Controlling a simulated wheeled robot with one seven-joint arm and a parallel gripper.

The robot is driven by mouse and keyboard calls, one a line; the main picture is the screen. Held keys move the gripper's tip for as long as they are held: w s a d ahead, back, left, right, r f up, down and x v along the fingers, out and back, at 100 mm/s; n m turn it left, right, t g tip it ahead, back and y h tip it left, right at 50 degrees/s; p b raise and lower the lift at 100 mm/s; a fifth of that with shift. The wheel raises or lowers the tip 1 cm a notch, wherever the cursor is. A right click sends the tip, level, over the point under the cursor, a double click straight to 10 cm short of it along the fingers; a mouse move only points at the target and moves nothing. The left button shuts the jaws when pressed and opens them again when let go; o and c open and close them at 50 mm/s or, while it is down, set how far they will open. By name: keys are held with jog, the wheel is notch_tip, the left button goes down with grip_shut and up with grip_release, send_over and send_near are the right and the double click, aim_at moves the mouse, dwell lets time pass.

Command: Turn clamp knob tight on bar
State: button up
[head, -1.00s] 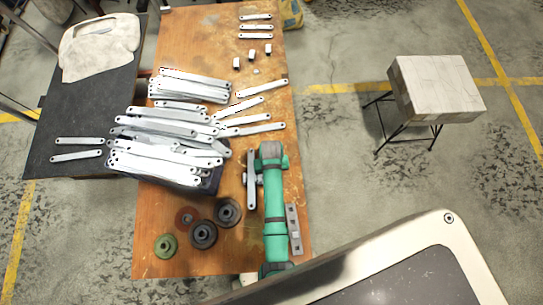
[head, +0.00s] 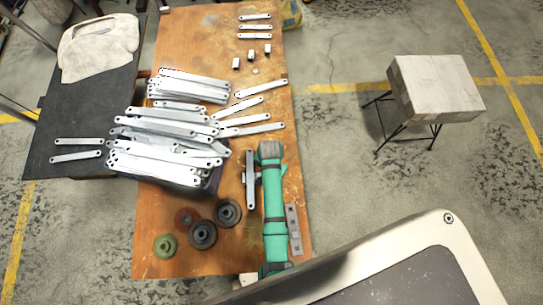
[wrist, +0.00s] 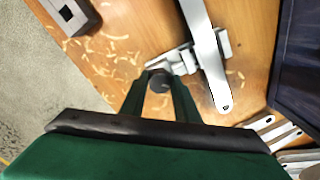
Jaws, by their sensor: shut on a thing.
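In the wrist view, a dark round clamp knob (wrist: 158,82) sits between the two green fingers of my gripper (wrist: 161,79), which is shut on it. The grey metal clamp (wrist: 184,61) is around a flat, pale galvanized bar (wrist: 207,50) with a hole at its near end. In the head view the bar (head: 250,190) lies lengthwise on the wooden table, just left of my green arm. My arm hides most of the gripper and knob there. How tightly the clamp sits cannot be told.
Left of the bar, a large stack of brackets (head: 165,140) rests on a dark bin. Round discs (head: 203,234) lie at the table's near left. A grey slotted block (head: 293,230) lies right of my arm, near the table edge. Wood shavings surround the clamp.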

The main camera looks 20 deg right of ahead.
jog(key=m, duration=0.4)
jog(key=shift+m, duration=0.3)
jog(key=m, duration=0.5)
jog(key=shift+d, duration=0.1)
jog(key=o, duration=1)
jog(key=shift+c, duration=0.2)
